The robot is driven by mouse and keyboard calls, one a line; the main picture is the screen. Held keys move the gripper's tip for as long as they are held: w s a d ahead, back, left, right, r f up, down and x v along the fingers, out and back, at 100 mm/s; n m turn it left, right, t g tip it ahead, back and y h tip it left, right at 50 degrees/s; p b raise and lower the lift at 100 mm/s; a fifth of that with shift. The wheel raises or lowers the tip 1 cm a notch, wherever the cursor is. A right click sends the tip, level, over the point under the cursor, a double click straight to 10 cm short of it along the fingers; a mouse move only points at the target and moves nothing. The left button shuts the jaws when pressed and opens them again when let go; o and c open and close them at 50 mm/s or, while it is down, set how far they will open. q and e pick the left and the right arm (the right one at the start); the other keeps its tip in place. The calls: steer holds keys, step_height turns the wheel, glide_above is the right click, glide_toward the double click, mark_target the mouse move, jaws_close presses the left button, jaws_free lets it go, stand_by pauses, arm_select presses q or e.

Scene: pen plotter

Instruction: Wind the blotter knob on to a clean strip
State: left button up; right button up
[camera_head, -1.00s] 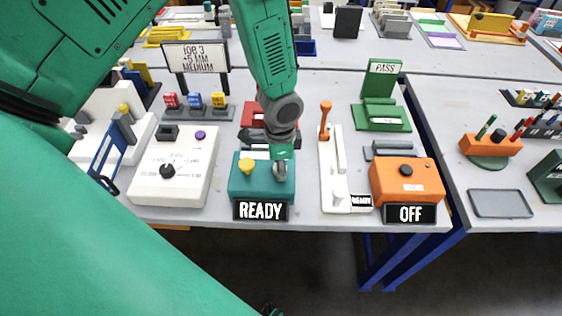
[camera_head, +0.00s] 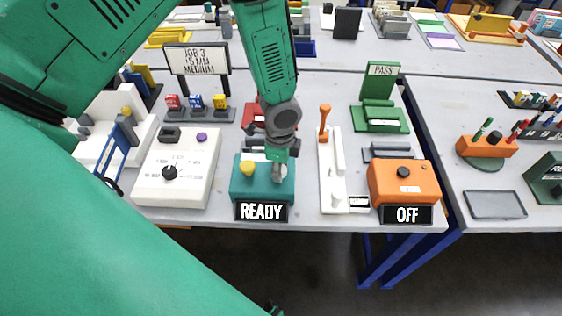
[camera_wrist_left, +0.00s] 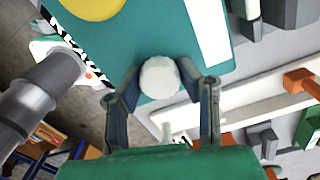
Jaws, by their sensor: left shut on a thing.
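The teal blotter box (camera_head: 249,188) stands at the front of the table, with a READY plate on its front and a yellow button (camera_head: 247,168) at its left. A white strip shows on its top in the left wrist view (camera_wrist_left: 206,32). The pale round knob (camera_wrist_left: 160,77) sits on the box's right part. My left gripper (camera_head: 279,172) comes down from above onto this knob. In the left wrist view its two fingers (camera_wrist_left: 161,92) stand on either side of the knob, shut on it. My right gripper is not in view.
Left is a white box with a black dial (camera_head: 176,187). Right are a white base with an orange lever (camera_head: 324,120) and an orange box (camera_head: 403,184) marked OFF. A JOB 3 sign (camera_head: 196,59) and a green PASS stand (camera_head: 380,90) are behind. The front table edge is close.

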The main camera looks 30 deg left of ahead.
arm_select(q)
steer(key=shift+w, duration=0.15)
steer(key=o, duration=1.1)
steer(key=shift+o, duration=0.2)
steer(key=shift+r, duration=0.35)
step_height(320, 180, up, 11)
